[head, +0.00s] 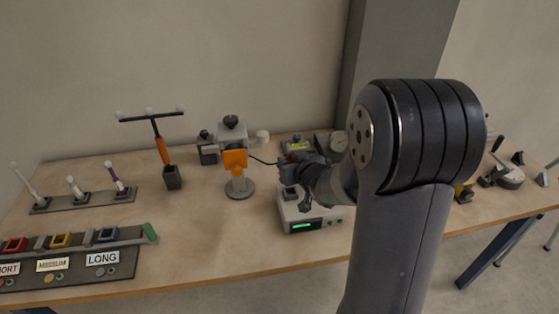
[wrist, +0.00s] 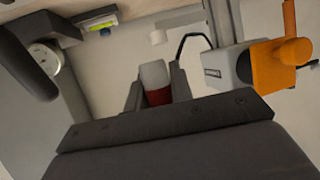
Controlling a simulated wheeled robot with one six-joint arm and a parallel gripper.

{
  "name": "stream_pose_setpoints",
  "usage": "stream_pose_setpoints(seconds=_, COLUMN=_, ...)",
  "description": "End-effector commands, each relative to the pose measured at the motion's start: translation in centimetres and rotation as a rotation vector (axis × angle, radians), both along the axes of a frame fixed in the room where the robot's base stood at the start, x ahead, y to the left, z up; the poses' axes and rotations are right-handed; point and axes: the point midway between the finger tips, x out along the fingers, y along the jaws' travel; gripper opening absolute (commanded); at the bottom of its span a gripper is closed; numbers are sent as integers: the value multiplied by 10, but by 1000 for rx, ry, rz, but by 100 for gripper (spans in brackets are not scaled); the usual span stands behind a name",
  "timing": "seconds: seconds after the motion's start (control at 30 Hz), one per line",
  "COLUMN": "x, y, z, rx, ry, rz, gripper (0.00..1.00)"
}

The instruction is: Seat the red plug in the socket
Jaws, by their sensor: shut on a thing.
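The red plug (wrist: 157,97) is between the two fingers of my gripper (wrist: 156,84) in the wrist view, with a pale grey end pointing away from the wrist. My gripper is shut on it. In the head view my gripper (head: 294,171) is above a white box (head: 311,218) with a green display, and my forearm covers part of it. A dark raised part on the box top, possibly the socket (head: 290,193), shows just under my gripper. I cannot tell the gap between plug and socket.
An orange-fronted device on a round stand (head: 235,160) stands to the left, with a dark cable running toward my gripper. A round gauge (head: 338,141) is behind my arm. Labelled blocks fill the left front, and clamps stand at right. Bare table lies left of the white box.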

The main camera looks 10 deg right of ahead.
Motion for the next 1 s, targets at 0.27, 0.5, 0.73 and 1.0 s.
stream_pose_setpoints(seconds=0.27, x=0, y=0, z=-12, rx=0, ry=0, rz=0, gripper=0)
stream_pose_setpoints(seconds=0.5, x=0, y=0, z=-29, rx=0, ry=1, rz=0, gripper=0)
stream_pose_setpoints(seconds=0.73, x=0, y=0, z=-45, rx=0, ry=1, rz=0, gripper=0)
stream_pose_setpoints(seconds=1.0, x=0, y=0, z=-64, rx=0, ry=1, rz=0, gripper=0)
